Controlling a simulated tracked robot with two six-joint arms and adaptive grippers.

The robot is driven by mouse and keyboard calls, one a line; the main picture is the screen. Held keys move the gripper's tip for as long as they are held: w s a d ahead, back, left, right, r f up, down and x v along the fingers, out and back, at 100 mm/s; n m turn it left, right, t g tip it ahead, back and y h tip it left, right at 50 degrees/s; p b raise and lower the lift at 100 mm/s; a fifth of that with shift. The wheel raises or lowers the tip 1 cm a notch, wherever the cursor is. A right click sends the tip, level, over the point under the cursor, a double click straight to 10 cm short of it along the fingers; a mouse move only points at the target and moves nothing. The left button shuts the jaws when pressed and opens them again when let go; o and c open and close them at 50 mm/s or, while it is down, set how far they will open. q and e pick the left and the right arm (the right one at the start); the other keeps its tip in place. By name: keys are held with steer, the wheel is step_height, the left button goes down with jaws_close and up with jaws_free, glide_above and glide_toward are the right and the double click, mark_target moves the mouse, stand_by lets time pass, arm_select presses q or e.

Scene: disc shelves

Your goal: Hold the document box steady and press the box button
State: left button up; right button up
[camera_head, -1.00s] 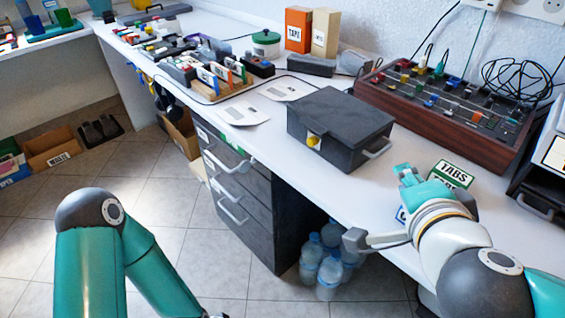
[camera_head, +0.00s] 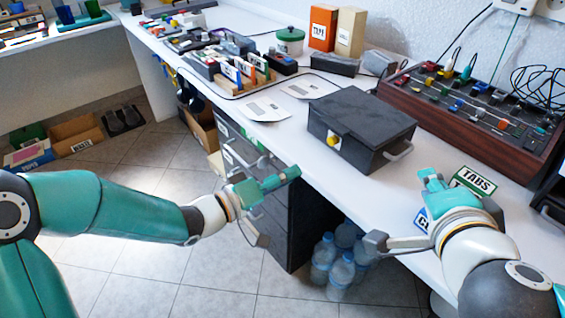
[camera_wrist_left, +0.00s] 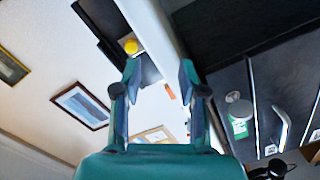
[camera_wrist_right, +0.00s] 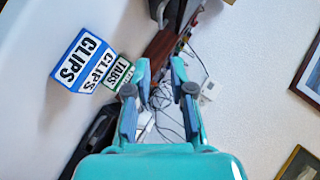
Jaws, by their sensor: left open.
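The dark grey document box (camera_head: 362,118) stands closed on the white counter in the head view, with a handle on its right side. Its round yellow box button (camera_head: 333,141) is on the front face; the button also shows in the left wrist view (camera_wrist_left: 130,46), beyond the fingers. My left gripper (camera_head: 290,174) is open and empty, in front of the counter's edge, left of and below the box, apart from it. My right gripper (camera_head: 428,174) is open and empty over the counter, to the right of the box, not touching it.
A TABS box (camera_head: 474,181) and a blue CLIPS box (camera_head: 422,218) lie close to my right gripper. A brown-sided control panel (camera_head: 470,120) with loose cables stands behind. Papers (camera_head: 265,108) lie left of the box. Drawers (camera_head: 250,165) and water bottles (camera_head: 340,262) are below the counter.

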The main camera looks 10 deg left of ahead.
arm_select(q)
steer(key=shift+m+t, duration=0.3)
steer(key=shift+m, duration=0.1)
steer(key=r, duration=0.4)
steer(key=shift+s+d+r, duration=0.15)
steer(key=shift+s+r, duration=0.05)
arm_select(e)
glide_toward(407, 153)
steer(key=x, duration=0.9)
jaws_close()
arm_select(q)
jaws_close()
arm_select(e)
steer(key=shift+s, duration=0.1)
